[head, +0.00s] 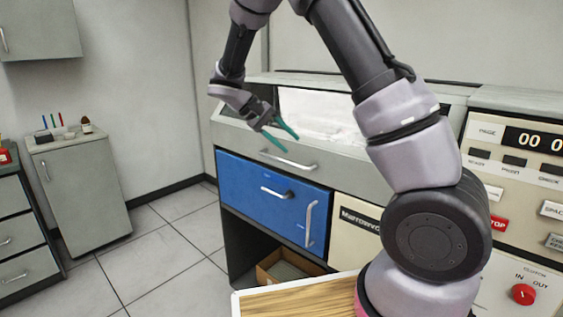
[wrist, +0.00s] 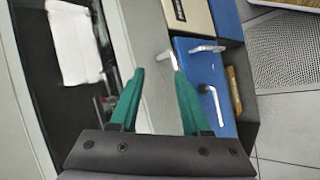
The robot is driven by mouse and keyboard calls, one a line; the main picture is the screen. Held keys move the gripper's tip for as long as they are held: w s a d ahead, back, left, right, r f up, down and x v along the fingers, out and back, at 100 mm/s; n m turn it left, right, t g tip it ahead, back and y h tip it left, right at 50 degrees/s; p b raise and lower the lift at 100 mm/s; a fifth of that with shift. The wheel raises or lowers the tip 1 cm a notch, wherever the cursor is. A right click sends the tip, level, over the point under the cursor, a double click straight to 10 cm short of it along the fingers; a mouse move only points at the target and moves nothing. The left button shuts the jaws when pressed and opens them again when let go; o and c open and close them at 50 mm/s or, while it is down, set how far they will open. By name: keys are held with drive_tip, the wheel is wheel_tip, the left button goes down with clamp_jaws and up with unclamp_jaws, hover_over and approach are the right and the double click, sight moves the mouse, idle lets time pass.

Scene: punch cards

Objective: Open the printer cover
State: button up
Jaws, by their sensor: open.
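The printer cover (head: 237,138) is the grey sloping top front of the large machine and looks down. Its silver bar handle (head: 288,161) sits low on the grey front, above the blue panel. My gripper (head: 291,145) has teal fingers, open and empty, pointing down toward the handle in the head view. In the wrist view the handle (wrist: 167,59) lies just beyond and between the two fingertips, close to the right one. I cannot tell whether a finger touches it. White paper (wrist: 76,42) shows in a dark area beside the grey cover panel (wrist: 143,27).
Below the cover is a blue panel (head: 238,184) with two handles. An open lower bay holds a cardboard box (head: 270,272). A control panel (head: 487,145) with buttons stands at right. A wooden tabletop (head: 295,302) is in front. The tiled floor at left is clear.

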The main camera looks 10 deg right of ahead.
sight(279, 160)
drive_tip(key=w+a+f+n+t+h, duration=0.35)
drive_tip(key=w+a+f+h, duration=0.2)
drive_tip(key=a+f, duration=0.35)
drive_tip(key=shift+m+t+h, duration=0.45)
drive_tip(key=x, duration=0.9)
drive_tip(key=shift+d+r, duration=0.35)
drive_tip(key=shift+r, duration=0.05)
clamp_jaws()
